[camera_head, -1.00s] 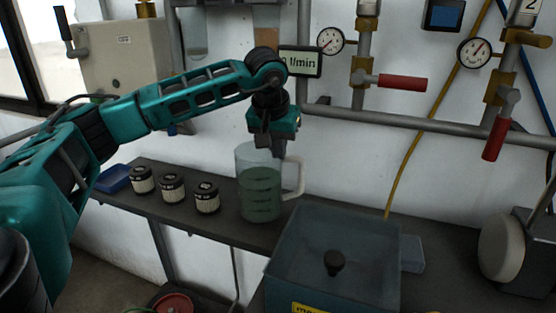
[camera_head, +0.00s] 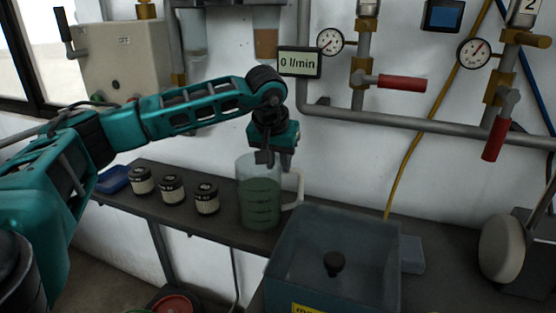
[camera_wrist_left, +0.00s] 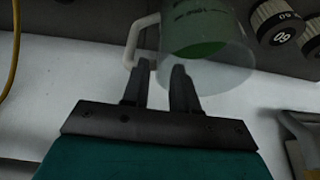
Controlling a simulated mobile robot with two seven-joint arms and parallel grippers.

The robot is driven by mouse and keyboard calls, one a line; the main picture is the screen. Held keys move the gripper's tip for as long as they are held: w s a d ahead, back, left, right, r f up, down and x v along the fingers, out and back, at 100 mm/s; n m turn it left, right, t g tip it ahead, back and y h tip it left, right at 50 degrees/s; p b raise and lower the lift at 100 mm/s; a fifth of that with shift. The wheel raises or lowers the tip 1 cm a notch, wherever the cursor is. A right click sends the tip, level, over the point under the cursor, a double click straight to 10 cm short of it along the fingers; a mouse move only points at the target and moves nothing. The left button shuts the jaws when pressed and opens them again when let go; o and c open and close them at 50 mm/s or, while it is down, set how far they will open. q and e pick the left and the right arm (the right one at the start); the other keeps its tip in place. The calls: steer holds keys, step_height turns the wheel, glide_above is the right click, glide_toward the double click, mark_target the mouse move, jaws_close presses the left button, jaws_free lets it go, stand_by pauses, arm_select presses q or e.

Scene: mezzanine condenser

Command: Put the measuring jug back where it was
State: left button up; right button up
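The measuring jug (camera_head: 260,206) is clear, with green liquid, dark marks and a pale handle on its right. It stands upright on the dark bench near the front edge, right of several jars. My left gripper (camera_head: 275,160) points down at the jug's rim, on the handle side. In the left wrist view the jug (camera_wrist_left: 205,45) lies just beyond the fingertips, its handle to the left. The fingers of the left gripper (camera_wrist_left: 160,70) are apart with a gap between them, close around the rim. Whether they touch it is not clear. My right gripper is not in view.
Several dark-lidded jars (camera_head: 172,189) and a blue tray (camera_head: 113,180) stand left of the jug. A grey lidded box (camera_head: 335,240) is close on its right. Pipes with red-handled valves (camera_head: 402,82) and a flow display (camera_head: 299,62) are on the wall behind.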

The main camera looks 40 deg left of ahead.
arm_select(q)
steer(key=shift+r, duration=0.15)
steer(key=v, duration=1.2)
steer(key=shift+p, duration=0.35)
